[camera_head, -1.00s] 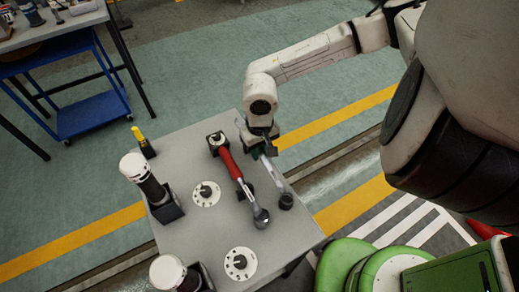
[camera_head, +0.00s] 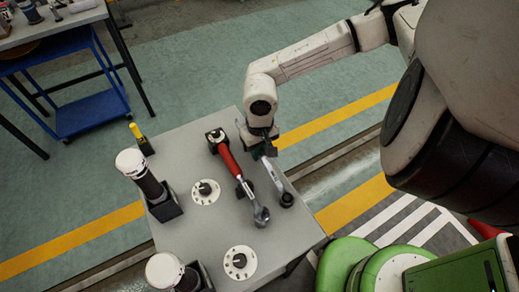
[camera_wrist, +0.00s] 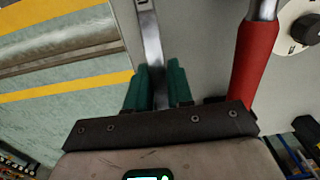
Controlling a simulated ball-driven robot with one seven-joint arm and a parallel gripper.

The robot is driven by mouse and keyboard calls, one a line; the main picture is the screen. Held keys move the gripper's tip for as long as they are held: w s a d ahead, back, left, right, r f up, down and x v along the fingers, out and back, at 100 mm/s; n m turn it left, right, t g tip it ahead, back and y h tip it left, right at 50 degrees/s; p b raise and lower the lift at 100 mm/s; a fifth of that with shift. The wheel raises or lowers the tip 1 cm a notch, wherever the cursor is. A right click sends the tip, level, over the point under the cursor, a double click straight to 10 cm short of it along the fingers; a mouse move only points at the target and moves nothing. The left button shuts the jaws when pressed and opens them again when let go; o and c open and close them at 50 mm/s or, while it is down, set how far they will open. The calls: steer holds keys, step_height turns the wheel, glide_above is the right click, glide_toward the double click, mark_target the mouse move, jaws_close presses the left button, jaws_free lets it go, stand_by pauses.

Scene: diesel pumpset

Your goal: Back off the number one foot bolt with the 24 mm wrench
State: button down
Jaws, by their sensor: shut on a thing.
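My gripper (camera_wrist: 160,88) is shut on a bare silver wrench (camera_wrist: 150,40), its green fingers on either side of the shaft. In the head view my gripper (camera_head: 264,148) is at the table's far right edge, and the wrench (camera_head: 277,176) slants toward the near right. Its far end is at a small dark round piece (camera_head: 287,200); I cannot tell whether they touch. A red-handled tool with a silver head (camera_head: 229,162) lies to the left, apart from the wrench. No size marking is legible. I cannot pick out the number one foot bolt.
The grey table (camera_head: 215,235) carries two white discs with dark knobs (camera_head: 205,191) (camera_head: 240,263), two white-topped black cylinders (camera_head: 142,172) (camera_head: 168,272) and a yellow-topped item (camera_head: 141,138). A green machine (camera_head: 345,265) stands at the near right. A blue cart (camera_head: 90,110) is far left.

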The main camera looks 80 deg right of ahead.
steer(key=shift+f, duration=0.2)
steer(key=c, duration=0.9)
jaws_free()
step_height(320, 180, up, 11)
steer(key=shift+f+b, duration=0.1)
steer(key=shift+b, duration=0.5)
